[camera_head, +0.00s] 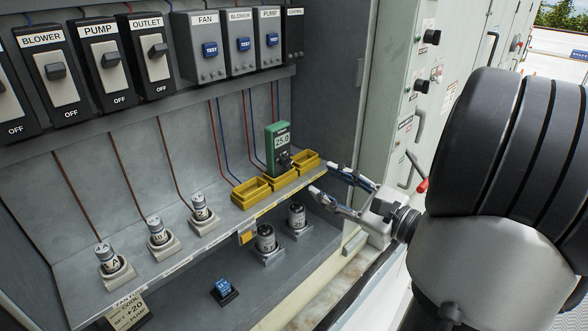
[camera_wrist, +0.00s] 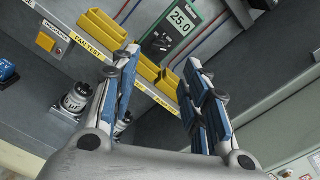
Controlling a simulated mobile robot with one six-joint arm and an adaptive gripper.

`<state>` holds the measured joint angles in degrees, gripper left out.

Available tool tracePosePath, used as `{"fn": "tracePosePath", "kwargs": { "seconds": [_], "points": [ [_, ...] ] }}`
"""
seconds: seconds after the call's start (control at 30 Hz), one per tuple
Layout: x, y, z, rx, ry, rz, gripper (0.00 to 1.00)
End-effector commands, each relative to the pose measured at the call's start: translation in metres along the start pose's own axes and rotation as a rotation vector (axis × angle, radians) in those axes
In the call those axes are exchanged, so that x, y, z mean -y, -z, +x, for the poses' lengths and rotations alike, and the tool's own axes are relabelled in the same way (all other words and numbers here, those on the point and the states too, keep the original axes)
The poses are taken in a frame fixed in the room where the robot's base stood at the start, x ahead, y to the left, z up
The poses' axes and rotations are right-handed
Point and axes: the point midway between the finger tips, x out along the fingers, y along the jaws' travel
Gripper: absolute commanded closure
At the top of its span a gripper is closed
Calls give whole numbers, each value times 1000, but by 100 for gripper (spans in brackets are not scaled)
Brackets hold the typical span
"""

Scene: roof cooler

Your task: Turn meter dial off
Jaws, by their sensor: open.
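Yellow trays (camera_head: 250,193) line the shelf edge by the meter. Several fuses (camera_head: 158,232) stand on the shelf to the left, and more cylinders (camera_head: 265,240) stand below. Switch boxes (camera_head: 100,60) hang above. The cabinet's right wall (camera_head: 335,90) is close to my gripper.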

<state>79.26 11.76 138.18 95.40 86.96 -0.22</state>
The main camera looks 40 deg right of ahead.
Motion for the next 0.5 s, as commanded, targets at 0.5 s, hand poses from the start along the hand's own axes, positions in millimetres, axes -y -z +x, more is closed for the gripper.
{"fn": "tracePosePath", "kwargs": {
  "seconds": [0.5],
  "points": [
    [-1, 1, 97, 0, -3, 0, 58]
  ]
}}
